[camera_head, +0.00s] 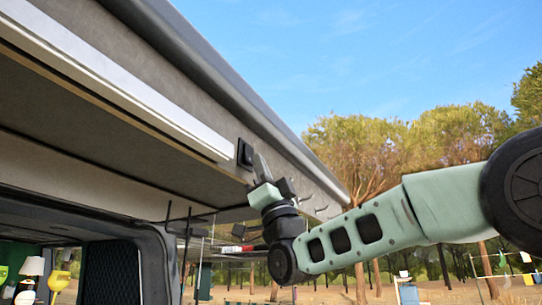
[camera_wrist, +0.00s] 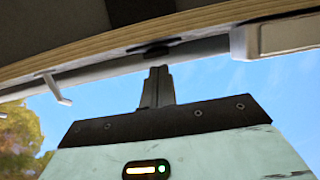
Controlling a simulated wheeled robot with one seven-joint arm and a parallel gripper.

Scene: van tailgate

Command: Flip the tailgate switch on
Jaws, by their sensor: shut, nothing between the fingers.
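The tailgate switch (camera_head: 245,153) is a small dark box on the underside of the raised tailgate, just past the end of the white light bar. My gripper (camera_head: 260,160) is raised close beside it, to its right in the head view; whether they touch is not clear. In the wrist view my gripper (camera_wrist: 160,70) is shut and empty, its fingers together. Its tips are just below a small dark part (camera_wrist: 150,50) on the tailgate's edge, which looks like the switch. The switch's position cannot be made out.
The white light bar (camera_head: 130,95) runs along the tailgate (camera_head: 205,65); its end shows in the wrist view (camera_wrist: 285,38). Hooks (camera_wrist: 58,90) hang at the left there. A lamp (camera_head: 31,268) stands inside the van at lower left. Open sky lies to the right.

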